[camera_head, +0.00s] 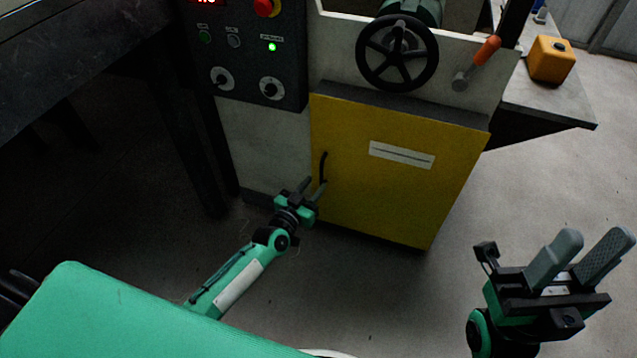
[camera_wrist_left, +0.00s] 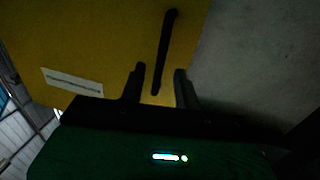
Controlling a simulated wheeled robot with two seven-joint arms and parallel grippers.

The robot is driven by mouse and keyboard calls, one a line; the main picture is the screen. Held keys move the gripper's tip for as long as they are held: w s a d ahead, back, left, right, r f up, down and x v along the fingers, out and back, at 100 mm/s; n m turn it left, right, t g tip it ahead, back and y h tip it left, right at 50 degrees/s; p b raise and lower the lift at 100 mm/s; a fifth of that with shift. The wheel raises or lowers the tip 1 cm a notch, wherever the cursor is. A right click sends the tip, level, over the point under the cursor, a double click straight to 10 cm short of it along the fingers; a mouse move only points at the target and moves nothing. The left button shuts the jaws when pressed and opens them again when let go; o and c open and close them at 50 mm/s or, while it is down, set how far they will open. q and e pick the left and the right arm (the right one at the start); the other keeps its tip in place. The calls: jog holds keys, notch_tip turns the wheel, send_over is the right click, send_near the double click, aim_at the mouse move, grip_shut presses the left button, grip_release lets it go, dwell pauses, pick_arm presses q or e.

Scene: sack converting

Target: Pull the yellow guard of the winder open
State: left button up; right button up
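The yellow guard (camera_head: 390,165) is a flat panel on the front of the winder, with a white label and a black bar handle (camera_head: 323,166) near its left edge. The guard looks closed. My left gripper (camera_head: 314,187) is at the handle's lower end. In the left wrist view, the handle (camera_wrist_left: 166,50) reaches down between the two spread fingers of the left gripper (camera_wrist_left: 158,85), with gaps on both sides. The yellow guard (camera_wrist_left: 110,40) fills the upper left there. My right gripper (camera_head: 592,255) is open and empty at the lower right, away from the guard.
Above the guard are a black handwheel (camera_head: 397,52) and an orange-handled lever (camera_head: 478,62). A control panel (camera_head: 245,50) is at the upper left. A yellow container (camera_head: 551,59) stands on the side table (camera_head: 560,98). The floor (camera_head: 380,290) before the guard is clear.

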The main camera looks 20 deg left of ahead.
aim_at(321, 178)
pick_arm(q)
jog(key=shift+b+x, duration=0.3)
jog(key=shift+x, duration=1.4)
grip_shut()
